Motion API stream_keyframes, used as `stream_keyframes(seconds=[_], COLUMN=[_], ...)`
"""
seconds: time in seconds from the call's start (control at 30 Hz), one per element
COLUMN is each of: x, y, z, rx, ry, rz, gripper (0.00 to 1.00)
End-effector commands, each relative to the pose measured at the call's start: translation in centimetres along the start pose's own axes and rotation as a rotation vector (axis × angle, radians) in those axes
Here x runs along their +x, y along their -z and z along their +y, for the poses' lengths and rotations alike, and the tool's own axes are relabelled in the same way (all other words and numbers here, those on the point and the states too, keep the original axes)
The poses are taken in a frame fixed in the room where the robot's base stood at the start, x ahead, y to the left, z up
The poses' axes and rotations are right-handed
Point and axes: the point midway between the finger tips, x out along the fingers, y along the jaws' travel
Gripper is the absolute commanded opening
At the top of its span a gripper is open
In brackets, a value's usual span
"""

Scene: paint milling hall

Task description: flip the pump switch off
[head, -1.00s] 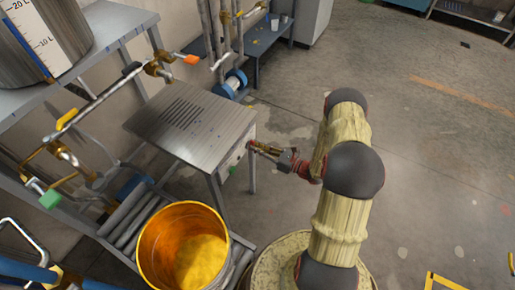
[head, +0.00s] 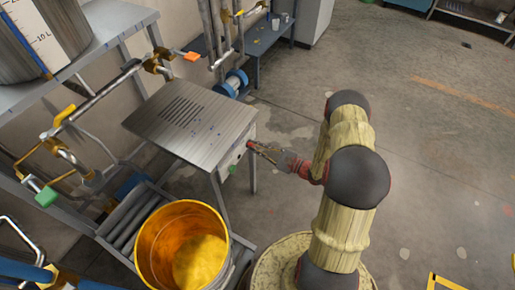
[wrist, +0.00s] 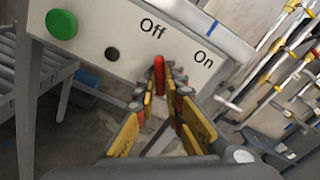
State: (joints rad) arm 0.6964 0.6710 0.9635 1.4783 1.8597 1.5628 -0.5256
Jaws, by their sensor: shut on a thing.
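The pump switch is a red lever (wrist: 159,75) on a pale panel (wrist: 95,35) in the wrist view. It stands below and between the printed words "Off" on the left and "On" on the right. My gripper (wrist: 166,86) is shut on the lever, with its yellow-padded fingers on both sides of it. In the head view my gripper (head: 254,146) is at the front panel of the metal-topped cabinet (head: 188,115). There the lever is too small and covered to make out. Its exact setting is hard to tell.
A green button (wrist: 61,24) and a dark round knob (wrist: 112,54) sit left of the lever. A yellow bucket (head: 150,262) stands in front of the cabinet. Pipes with valves (head: 95,100) run at the left.

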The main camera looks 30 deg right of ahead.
Motion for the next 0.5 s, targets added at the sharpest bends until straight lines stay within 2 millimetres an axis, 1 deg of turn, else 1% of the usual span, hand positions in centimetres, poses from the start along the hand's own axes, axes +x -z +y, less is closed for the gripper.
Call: stream_keyframes(seconds=[0.2,0.5], x=[-0.05,-0.05], y=[0.11,0.09], z=[0.17,0.18], rx=[-0.056,-0.073], ry=[-0.001,-0.001], rz=[0.002,0.002], gripper=[0.0,0.0])
